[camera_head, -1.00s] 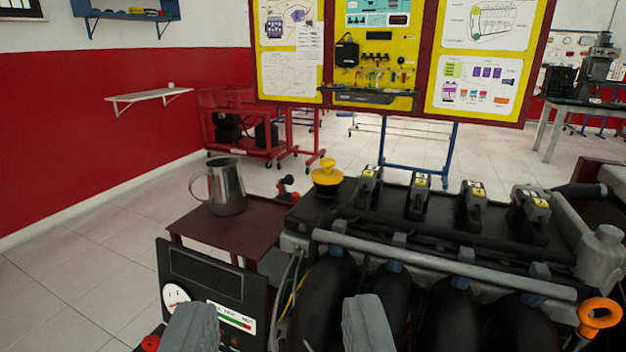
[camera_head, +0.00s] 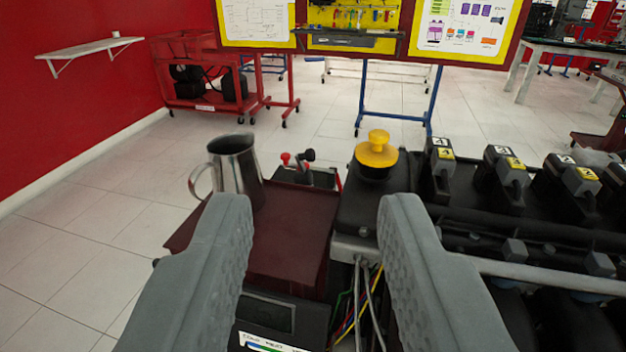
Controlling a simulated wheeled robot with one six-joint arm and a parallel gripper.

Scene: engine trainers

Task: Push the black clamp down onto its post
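A small black clamp (camera_head: 307,156) shows beyond the dark red tray table, on what looks like a battery top (camera_head: 318,178). A small red clamp or cap (camera_head: 286,158) is just left of it. The post under the black clamp is too small to make out, so I cannot tell how the clamp sits on it. My gripper (camera_head: 316,205) is open and empty. Its two grey fingers are wide apart in the foreground, and the black clamp appears between and beyond their tips, not touched.
A metal jug (camera_head: 235,168) stands on the dark red table (camera_head: 290,235), left of the clamps. The engine (camera_head: 480,220) with a yellow cap (camera_head: 376,150) is to the right. Loose wires (camera_head: 362,300) hang at its near left corner. Open floor lies left.

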